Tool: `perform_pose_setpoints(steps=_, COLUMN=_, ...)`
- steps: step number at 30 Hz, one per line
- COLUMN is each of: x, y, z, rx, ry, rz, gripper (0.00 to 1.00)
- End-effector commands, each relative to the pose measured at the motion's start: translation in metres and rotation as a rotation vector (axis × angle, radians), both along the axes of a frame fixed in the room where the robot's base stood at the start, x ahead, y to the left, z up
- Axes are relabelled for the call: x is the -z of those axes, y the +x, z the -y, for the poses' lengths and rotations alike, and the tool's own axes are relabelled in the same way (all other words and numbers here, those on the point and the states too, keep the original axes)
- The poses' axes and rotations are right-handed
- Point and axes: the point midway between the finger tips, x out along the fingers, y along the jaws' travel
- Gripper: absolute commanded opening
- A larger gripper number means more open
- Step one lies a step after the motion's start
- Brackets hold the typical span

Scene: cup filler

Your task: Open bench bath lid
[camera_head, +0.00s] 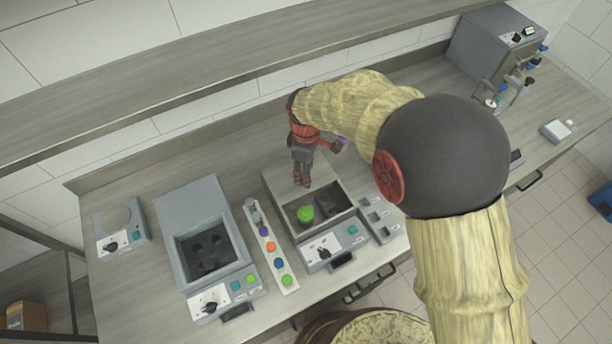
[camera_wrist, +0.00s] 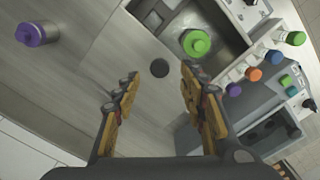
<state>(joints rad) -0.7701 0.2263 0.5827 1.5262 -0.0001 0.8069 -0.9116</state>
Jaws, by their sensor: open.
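The middle bench bath (camera_head: 322,250) is a grey box with a dark well open at its front, holding a green-capped bottle (camera_head: 306,214). A flat pale panel, apparently its lid (camera_head: 278,182), covers the back part. In the wrist view the panel (camera_wrist: 128,52) carries a dark round knob (camera_wrist: 159,68). My gripper (camera_head: 302,184) points down over the panel and hides part of it. In the wrist view my gripper (camera_wrist: 158,78) is open and empty, with the knob between and slightly beyond its fingertips. I cannot tell the fingers' height above the panel.
A second bath (camera_head: 183,260) with an open well stands left. A narrow rack (camera_head: 284,290) of coloured-capped bottles stands between the baths. A purple-capped bottle (camera_wrist: 37,36) stands on the bench behind the middle bath. A shelf (camera_head: 180,75) runs along the back wall.

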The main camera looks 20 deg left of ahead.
Motion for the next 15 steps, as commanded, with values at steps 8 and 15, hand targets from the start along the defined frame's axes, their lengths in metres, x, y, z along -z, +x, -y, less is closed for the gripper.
perform_pose_setpoints(steps=8, x=-0.055, y=0.001, z=-0.001, rx=0.0, ry=0.002, rz=0.002, gripper=0.42)
perform_pose_setpoints(steps=15, x=-0.077, y=0.0, z=0.0, rx=0.0, ry=0.0, rz=0.001, gripper=0.42)
